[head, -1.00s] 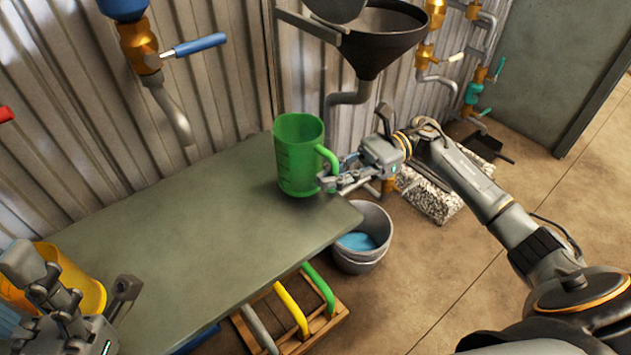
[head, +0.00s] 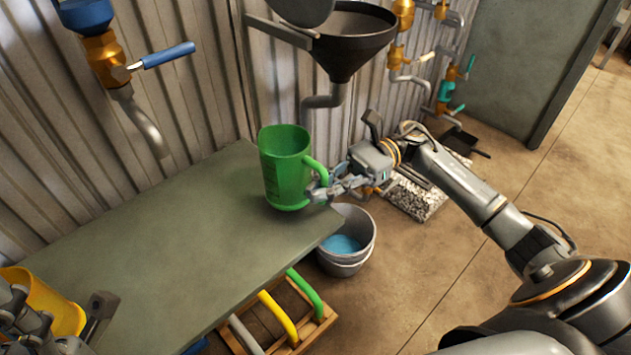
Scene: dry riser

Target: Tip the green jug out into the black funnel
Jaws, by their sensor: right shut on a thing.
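The green jug (head: 284,172) is upright at the far right end of the grey-green bench top. My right gripper (head: 317,187) is shut on its handle from the right. I cannot tell for certain whether the jug's base touches the bench. The black funnel (head: 352,48) is fixed at the wall, above and to the right of the jug, with a grey pipe under it. A dark round lid stands at its left rim, and its mouth shows open. My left gripper (head: 38,335) is at the lower left corner, partly cut off, and its fingers are unclear.
The bench top (head: 160,235) is mostly clear. A yellow jug (head: 45,300) is at its left end. Grey buckets (head: 345,245) with blue inside stand beyond its right end. A wooden crate (head: 318,328) with coloured handles is below. A blue-handled valve (head: 165,55) juts from the wall.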

